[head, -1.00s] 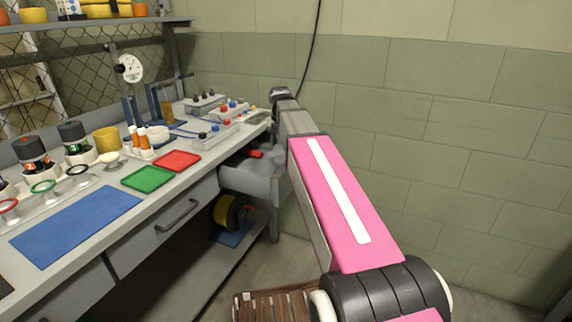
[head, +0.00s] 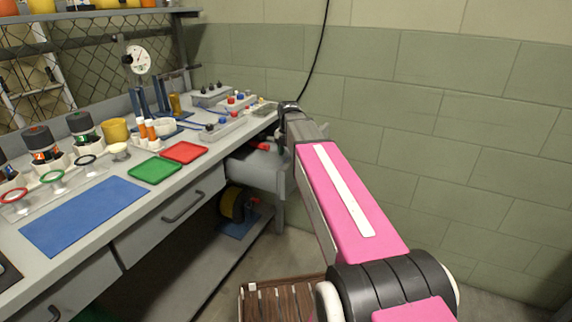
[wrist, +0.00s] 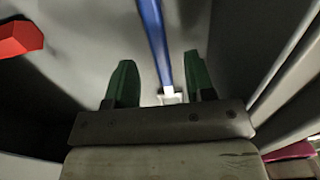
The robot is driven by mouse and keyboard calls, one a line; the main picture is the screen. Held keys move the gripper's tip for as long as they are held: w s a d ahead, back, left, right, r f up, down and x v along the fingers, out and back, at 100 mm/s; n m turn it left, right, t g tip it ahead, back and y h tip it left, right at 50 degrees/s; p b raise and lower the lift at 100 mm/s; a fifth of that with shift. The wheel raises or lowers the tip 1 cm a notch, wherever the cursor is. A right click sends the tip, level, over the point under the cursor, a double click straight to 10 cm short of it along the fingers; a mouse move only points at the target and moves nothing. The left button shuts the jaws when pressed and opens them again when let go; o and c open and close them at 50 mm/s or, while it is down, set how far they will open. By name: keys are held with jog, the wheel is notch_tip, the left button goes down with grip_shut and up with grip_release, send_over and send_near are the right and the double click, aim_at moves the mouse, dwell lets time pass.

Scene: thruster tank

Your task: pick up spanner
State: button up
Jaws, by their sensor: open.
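In the wrist view, a long blue handle with a pale metal end, which looks like the spanner (wrist: 157,45), lies in an open grey drawer (wrist: 95,30). My gripper (wrist: 158,62) is open, with one green finger on each side of the blue handle. The handle runs up between the fingers, nearer the right one. I cannot tell whether either finger touches it.
A red object (wrist: 18,39) lies in the drawer to the left of my gripper. Drawer walls stand close on the right. The bench top (head: 95,254) holds a red tray (head: 184,152), a green tray (head: 154,170) and a blue mat (head: 85,215). A wooden crate (head: 280,297) stands on the floor.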

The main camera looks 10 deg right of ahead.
jog(key=shift+f, duration=1.35)
grip_shut()
jog(key=shift+r, duration=0.1)
